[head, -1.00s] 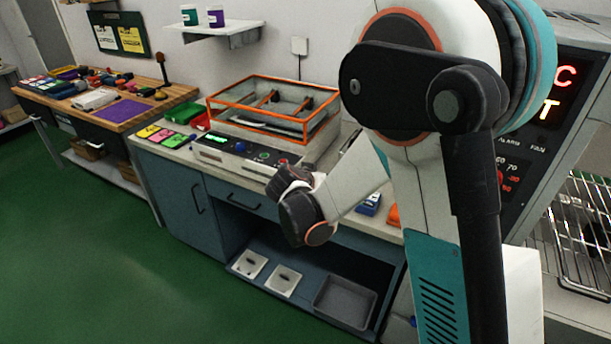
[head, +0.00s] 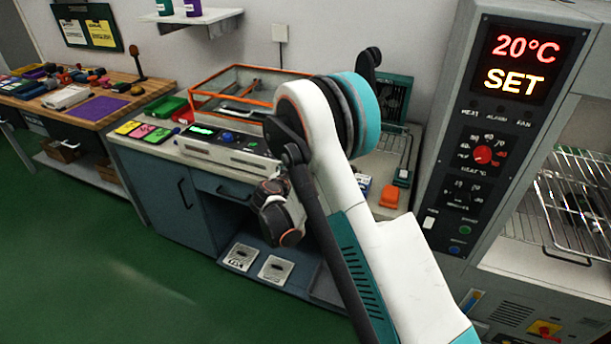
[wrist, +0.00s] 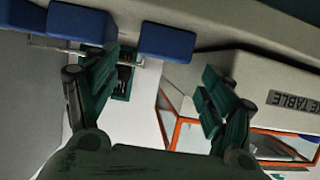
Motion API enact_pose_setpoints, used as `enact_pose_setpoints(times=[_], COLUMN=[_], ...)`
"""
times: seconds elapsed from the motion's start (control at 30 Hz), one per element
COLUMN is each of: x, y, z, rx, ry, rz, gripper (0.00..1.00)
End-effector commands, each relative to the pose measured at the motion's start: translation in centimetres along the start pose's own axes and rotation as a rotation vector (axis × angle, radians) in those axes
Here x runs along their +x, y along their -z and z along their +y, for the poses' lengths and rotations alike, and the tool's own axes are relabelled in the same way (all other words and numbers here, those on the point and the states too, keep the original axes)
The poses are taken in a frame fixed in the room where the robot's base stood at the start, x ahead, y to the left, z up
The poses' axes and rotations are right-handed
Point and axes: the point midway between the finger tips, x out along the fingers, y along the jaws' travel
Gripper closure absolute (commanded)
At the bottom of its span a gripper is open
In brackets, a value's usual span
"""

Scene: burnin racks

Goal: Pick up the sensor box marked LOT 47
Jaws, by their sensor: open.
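My gripper (wrist: 158,100) is open in the wrist view, with its two dark green fingers spread apart and nothing visible between their tips. Blue boxes show at the top of the wrist view: one at centre (wrist: 167,42), one left of it (wrist: 76,22), and one cut off at the corner (wrist: 18,14). They appear to be on the counter, apart from my fingers. I cannot read LOT 47 on any of them.
The shake table (wrist: 262,88), with its orange-framed cage (head: 235,90), stands on the counter. An orange item (head: 389,196) sits right of my arm. The oven (head: 480,150), displaying 20°C SET, stands at right with wire racks (head: 570,195). Green floor at left is clear.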

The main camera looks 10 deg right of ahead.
Motion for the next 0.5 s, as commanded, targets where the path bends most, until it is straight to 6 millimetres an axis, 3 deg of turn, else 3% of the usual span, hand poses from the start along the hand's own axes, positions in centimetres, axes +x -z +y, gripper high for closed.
enact_pose_setpoints(times=[0.33, 0.5], x=[2.4, 4.8], y=[-0.2, -0.6], z=[0.0, -0.1], rx=[0.001, 0.001], ry=[-0.001, -0.001], rz=[-0.001, -0.001], gripper=[0.25, 0.25])
